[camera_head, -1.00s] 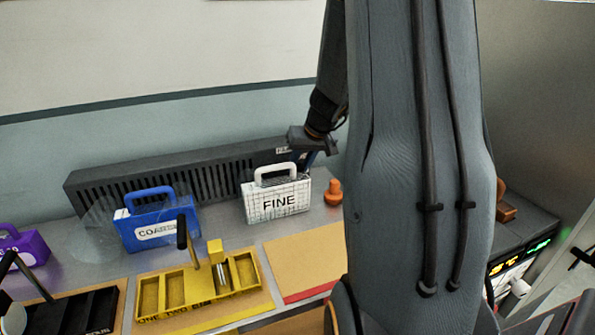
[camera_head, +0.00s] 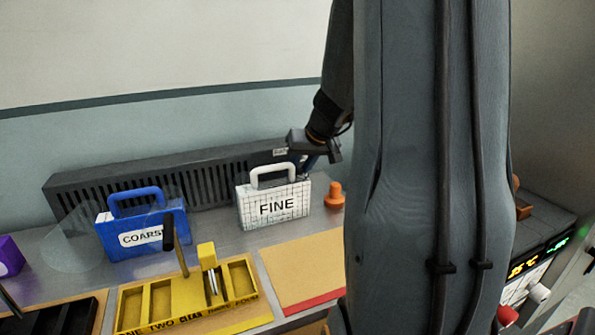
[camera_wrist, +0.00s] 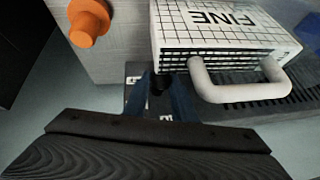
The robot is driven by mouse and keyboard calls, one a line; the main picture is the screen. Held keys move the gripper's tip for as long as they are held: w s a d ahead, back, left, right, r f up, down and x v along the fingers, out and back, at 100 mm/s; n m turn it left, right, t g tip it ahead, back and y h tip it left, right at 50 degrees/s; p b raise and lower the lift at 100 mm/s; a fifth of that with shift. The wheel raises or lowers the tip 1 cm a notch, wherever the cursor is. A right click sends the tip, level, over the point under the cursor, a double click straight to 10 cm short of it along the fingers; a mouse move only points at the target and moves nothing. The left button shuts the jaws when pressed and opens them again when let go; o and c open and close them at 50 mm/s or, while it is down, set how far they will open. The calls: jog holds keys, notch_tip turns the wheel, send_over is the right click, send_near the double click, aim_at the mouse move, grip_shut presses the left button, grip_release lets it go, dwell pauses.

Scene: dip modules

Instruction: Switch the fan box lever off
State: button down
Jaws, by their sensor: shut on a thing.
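The fan box (camera_head: 150,173) is the long dark grey slotted box along the back wall, with a small label at its right end. My gripper (camera_head: 309,162) is at that right end, behind the white FINE case. In the wrist view my gripper's blue fingers (camera_wrist: 162,100) are closed around a dark piece, which appears to be the fan box lever (camera_wrist: 159,82). Most of the lever is hidden by the fingers, and its exact position cannot be told. Labels with white letters show beside it.
The white FINE case (camera_head: 277,206) stands close to my gripper, its handle (camera_wrist: 240,92) very near the fingers. An orange knob (camera_head: 334,195) is to its right. A blue COARSE case (camera_head: 135,236), a yellow tray (camera_head: 190,300) and a tan board (camera_head: 303,266) occupy the bench.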

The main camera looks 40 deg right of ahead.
jog(key=c, duration=1.5)
grip_release()
jog(key=shift+d, duration=0.15)
jog(key=shift+v, duration=3.95)
jog(key=shift+c, duration=0.2)
